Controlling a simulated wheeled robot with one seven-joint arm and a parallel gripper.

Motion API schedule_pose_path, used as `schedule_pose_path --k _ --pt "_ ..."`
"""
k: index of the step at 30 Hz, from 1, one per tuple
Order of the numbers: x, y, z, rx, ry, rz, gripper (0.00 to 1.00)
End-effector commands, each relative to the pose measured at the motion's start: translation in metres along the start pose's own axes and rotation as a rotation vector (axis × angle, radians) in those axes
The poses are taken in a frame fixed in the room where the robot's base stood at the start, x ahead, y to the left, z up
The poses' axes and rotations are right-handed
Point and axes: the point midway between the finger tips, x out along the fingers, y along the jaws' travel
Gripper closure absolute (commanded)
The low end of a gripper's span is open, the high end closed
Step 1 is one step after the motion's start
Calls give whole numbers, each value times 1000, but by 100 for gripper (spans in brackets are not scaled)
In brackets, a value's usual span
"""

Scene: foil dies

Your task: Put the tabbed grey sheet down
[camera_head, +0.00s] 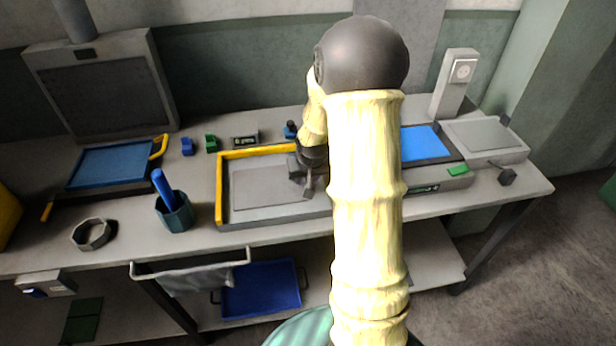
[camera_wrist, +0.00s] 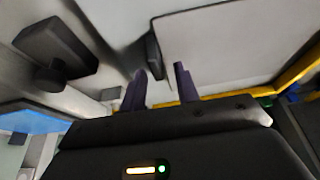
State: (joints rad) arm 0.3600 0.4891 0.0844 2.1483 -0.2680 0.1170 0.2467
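A thin grey sheet (camera_head: 268,187) lies flat in the grey tray (camera_head: 262,221) with a yellow fence, left of my gripper (camera_head: 308,188) in the head view. In the wrist view a pale grey sheet (camera_wrist: 235,40) fills the upper right, with a dark tab (camera_wrist: 153,55) on its near-left edge. My gripper (camera_wrist: 160,82) has its two dark fingers apart. The tab shows just beyond and between the fingertips; I cannot tell whether it touches either finger. My arm hides the tray's right part in the head view.
A blue sheet (camera_head: 424,143) lies on a station right of my arm. A grey plate (camera_head: 484,134) with dark tabs lies farther right. A cup (camera_head: 175,212) with a blue handle stands left of the tray. A dark knobbed block (camera_wrist: 55,48) is left of the fingers.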

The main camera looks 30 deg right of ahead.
Motion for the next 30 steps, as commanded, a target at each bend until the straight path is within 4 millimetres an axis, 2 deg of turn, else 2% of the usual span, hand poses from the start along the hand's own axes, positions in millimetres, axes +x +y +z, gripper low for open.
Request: schedule_pose_path --k 5,18,23,30 --pt "-23 2 -1 4 4 2 69" --pt "-103 2 -1 5 4 3 69" --pt "-116 2 0 3 1 2 69" --pt "-118 1 0 2 -1 1 69"
